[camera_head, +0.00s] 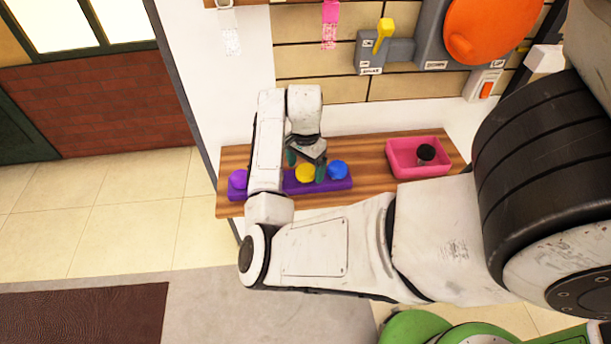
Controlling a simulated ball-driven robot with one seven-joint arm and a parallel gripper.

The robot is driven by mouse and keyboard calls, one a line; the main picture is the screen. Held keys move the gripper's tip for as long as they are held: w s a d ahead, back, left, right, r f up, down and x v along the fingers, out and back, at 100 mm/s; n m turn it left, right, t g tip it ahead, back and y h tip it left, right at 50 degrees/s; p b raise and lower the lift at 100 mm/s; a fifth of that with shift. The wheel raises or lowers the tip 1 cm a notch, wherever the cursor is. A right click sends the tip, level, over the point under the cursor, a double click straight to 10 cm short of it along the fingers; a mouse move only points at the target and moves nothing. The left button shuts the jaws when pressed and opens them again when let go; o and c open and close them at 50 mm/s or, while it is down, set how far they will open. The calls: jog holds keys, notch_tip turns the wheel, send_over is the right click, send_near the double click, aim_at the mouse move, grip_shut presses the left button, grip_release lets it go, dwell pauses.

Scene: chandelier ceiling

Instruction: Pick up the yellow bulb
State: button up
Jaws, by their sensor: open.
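The yellow bulb (305,173) sits on a long purple holder (335,186) on the wooden shelf. A blue bulb (337,169) stands just to its right on the same holder. A purple bulb (238,180) is at the holder's left end, left of my arm. My gripper (306,165) is open and points down at the yellow bulb, with its dark green fingers at the bulb's left and right. I cannot tell whether the fingers touch it. My forearm hides the holder between the purple and yellow bulbs.
A pink tray (400,166) with a dark round object (426,152) in it stands on the shelf (367,184) at the right. Grey wall boxes with a yellow lever (383,35) and a large orange disc (488,28) are above. A green rounded object (415,328) is at the lower right.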

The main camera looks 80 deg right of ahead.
jog(key=shift+f, duration=0.35)
jog(key=shift+c, duration=0.2)
jog(key=c, duration=1.1)
jog(key=shift+r, duration=0.1)
